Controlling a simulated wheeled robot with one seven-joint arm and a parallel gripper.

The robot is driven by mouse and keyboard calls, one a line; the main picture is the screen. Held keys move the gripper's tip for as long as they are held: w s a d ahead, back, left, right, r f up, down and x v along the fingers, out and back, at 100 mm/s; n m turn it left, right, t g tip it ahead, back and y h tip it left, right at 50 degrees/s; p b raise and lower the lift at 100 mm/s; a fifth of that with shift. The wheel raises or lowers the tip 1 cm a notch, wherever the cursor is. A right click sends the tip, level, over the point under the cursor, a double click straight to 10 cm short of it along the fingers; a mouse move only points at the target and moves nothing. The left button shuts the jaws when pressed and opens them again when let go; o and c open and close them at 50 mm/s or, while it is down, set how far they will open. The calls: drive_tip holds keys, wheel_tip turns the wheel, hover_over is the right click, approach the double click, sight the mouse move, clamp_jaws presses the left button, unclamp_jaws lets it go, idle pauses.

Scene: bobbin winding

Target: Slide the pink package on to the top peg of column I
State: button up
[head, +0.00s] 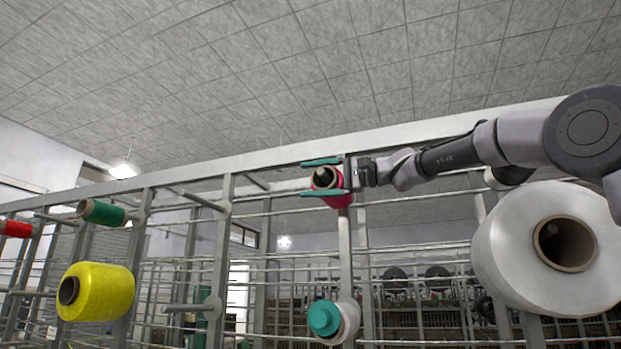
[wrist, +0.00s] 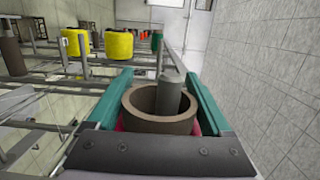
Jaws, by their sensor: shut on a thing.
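The pink package (head: 338,199) is high up at an upright post near the middle of the head view. Its brown tube core (wrist: 158,124) fills the middle of the wrist view, with slivers of pink beside it. My gripper (head: 322,178) is shut on the package, one teal finger above it and one below. In the wrist view my gripper (wrist: 160,95) has a finger on each side of the core. A grey peg (wrist: 169,92) shows inside the core's opening, its rounded tip standing past the far rim. The package appears to be around this peg. No column label is readable.
A white package (head: 350,322) with a teal end is lower on the same post. A yellow package (head: 100,291) and a green one (head: 103,213) are on the left. A large white package (head: 500,250) is at right. Rack bars surround the post.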

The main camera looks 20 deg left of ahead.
drive_tip(key=shift+f, duration=0.45)
idle(0.5)
drive_tip(key=o, duration=1.4)
drive_tip(key=d, duration=1.1)
drive_tip(key=shift+w, duration=0.2)
drive_tip(key=shift+a, duration=0.15)
